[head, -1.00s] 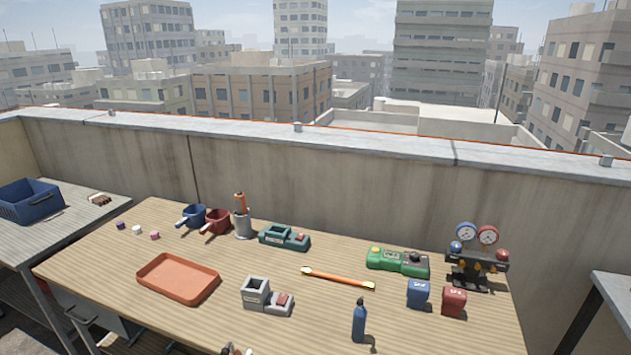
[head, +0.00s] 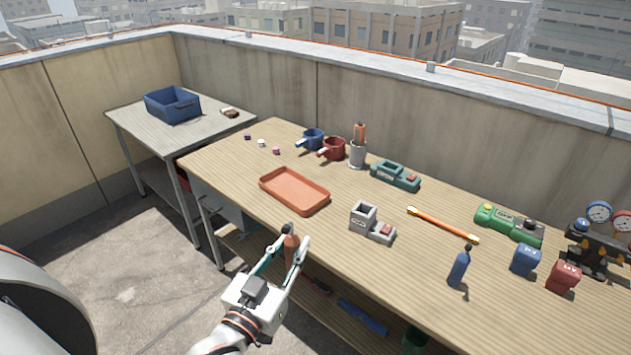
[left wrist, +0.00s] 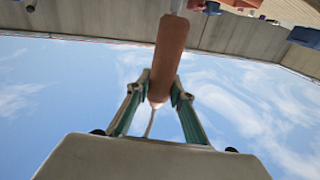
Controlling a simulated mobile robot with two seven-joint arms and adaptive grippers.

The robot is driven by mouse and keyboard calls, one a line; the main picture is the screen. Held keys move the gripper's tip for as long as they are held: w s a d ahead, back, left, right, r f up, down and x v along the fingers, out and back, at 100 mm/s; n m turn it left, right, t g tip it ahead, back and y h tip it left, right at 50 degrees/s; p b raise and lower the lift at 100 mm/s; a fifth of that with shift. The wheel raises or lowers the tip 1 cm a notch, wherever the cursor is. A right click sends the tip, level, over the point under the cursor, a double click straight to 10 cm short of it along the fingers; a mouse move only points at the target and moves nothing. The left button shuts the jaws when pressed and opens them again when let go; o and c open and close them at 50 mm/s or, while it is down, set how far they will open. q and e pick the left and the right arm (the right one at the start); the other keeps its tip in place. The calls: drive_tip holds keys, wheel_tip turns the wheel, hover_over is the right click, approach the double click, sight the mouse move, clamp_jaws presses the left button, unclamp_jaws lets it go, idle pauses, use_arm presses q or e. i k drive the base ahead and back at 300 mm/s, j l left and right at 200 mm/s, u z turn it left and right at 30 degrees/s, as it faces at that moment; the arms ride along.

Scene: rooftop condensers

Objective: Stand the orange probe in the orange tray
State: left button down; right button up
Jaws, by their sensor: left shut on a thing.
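The orange tray (head: 294,189) lies flat and empty on the left part of the wooden workbench in the head view. My left gripper (head: 284,252) is shut on the orange probe (head: 291,249), in front of the bench edge and nearer than the tray. The probe is apart from the tray and looks roughly upright in the head view. In the left wrist view the fingers of my left gripper (left wrist: 158,98) close on the lower end of the probe's thick orange-brown handle (left wrist: 169,55). My right gripper is not in view.
An orange bar (head: 442,225) and blue bottle (head: 459,267) are farther right. A side table bears a blue crate (head: 172,104).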

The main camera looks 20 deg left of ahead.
sight(282, 200)
drive_tip(key=j+z, duration=0.25)
drive_tip(key=z, duration=0.2)
drive_tip(key=j+z, duration=0.2)
drive_tip(key=z, duration=0.25)
drive_tip(key=k+j+z, duration=0.25)
drive_tip(key=j, duration=0.15)
drive_tip(key=j+z, duration=0.25)
drive_tip(key=j, duration=0.15)
drive_tip(key=k+j, duration=0.25)
drive_tip(key=j, duration=0.2)
drive_tip(key=k+j+z, duration=0.1)
drive_tip(key=j, duration=0.3)
drive_tip(key=k+j, duration=0.35)
drive_tip(key=k+j+z, duration=0.1)
drive_tip(key=k+j, duration=0.15)
drive_tip(key=j, duration=0.25)
